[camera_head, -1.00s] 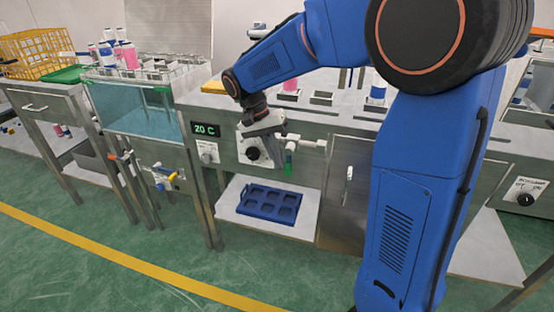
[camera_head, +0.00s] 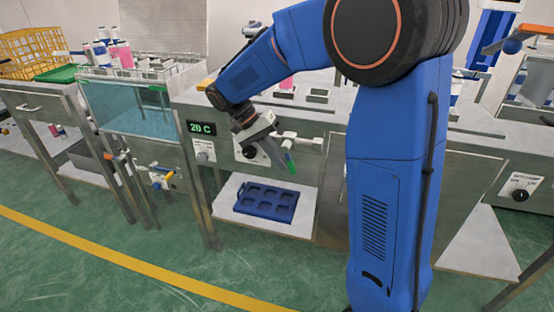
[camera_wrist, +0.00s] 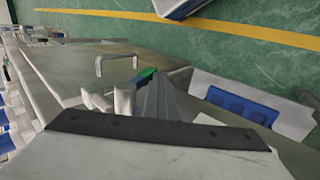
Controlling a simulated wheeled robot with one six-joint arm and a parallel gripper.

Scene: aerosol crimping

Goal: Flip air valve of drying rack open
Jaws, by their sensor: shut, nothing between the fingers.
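A valve with a green handle (camera_head: 291,163) and white pipe fittings (camera_head: 300,140) is on the front of the steel unit with the "20 C" display. My gripper (camera_head: 282,158) is shut and empty, pointing down and right with its tips at the green handle. Contact cannot be told. The handle hangs down and partly hides behind the fingers. In the wrist view, the green handle (camera_wrist: 144,74) shows just left of my finger tips (camera_wrist: 161,84), and the white fittings (camera_wrist: 124,98) lie left of the fingers.
A black knob (camera_head: 249,152) and the display (camera_head: 201,128) are on the same panel. A blue tray (camera_head: 266,203) rests on the low shelf below. The floor in front is clear.

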